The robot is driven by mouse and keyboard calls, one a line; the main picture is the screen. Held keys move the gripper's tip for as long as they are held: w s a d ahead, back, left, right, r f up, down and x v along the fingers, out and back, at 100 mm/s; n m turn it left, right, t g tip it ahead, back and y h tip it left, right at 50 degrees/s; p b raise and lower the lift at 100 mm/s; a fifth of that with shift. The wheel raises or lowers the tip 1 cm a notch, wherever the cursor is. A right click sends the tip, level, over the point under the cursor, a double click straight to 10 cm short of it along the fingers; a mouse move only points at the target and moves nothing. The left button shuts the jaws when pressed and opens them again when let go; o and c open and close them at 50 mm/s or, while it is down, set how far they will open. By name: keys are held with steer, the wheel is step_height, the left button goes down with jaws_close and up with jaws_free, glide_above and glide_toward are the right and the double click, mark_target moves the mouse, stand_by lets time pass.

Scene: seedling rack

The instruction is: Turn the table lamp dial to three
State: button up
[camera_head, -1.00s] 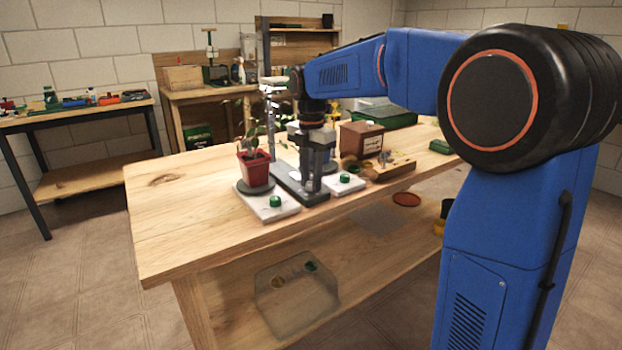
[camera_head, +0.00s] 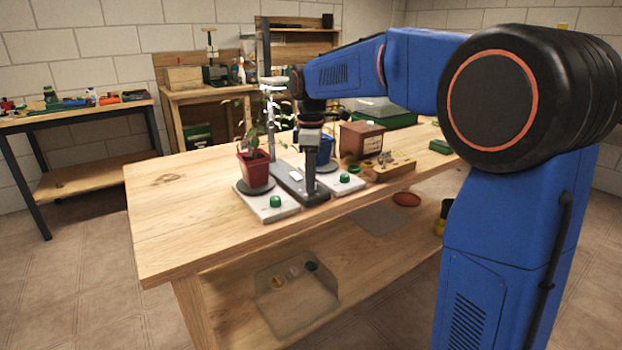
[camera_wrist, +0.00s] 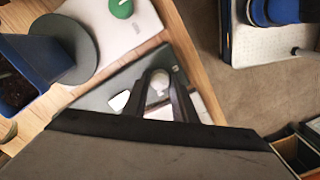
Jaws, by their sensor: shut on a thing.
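The table lamp stands on the bench, with a dark grey base (camera_head: 284,176), an upright post and a lit head (camera_head: 272,82). My gripper (camera_head: 309,188) points straight down at the front end of the base. In the wrist view my gripper (camera_wrist: 160,84) is shut on a small pale dial (camera_wrist: 158,80) on the dark base (camera_wrist: 110,88). The fingers cover the dial's sides. In the head view the dial is hidden behind the fingers. I cannot read any number or mark on it.
Left of the base, a red pot (camera_head: 253,167) with a plant stands on a white unit with a green knob (camera_head: 275,201). Another green-knobbed white unit (camera_head: 345,183) and a blue pot (camera_head: 325,148) are close on the right. The bench's left part is clear.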

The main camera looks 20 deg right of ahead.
steer(key=m, duration=0.5)
steer(key=shift+m, duration=0.3)
steer(key=m, duration=0.5)
steer(key=shift+m, duration=0.4)
steer(key=o, duration=1)
steer(key=shift+o, duration=0.2)
step_height(320, 180, up, 18)
steer(key=shift+f, duration=0.25)
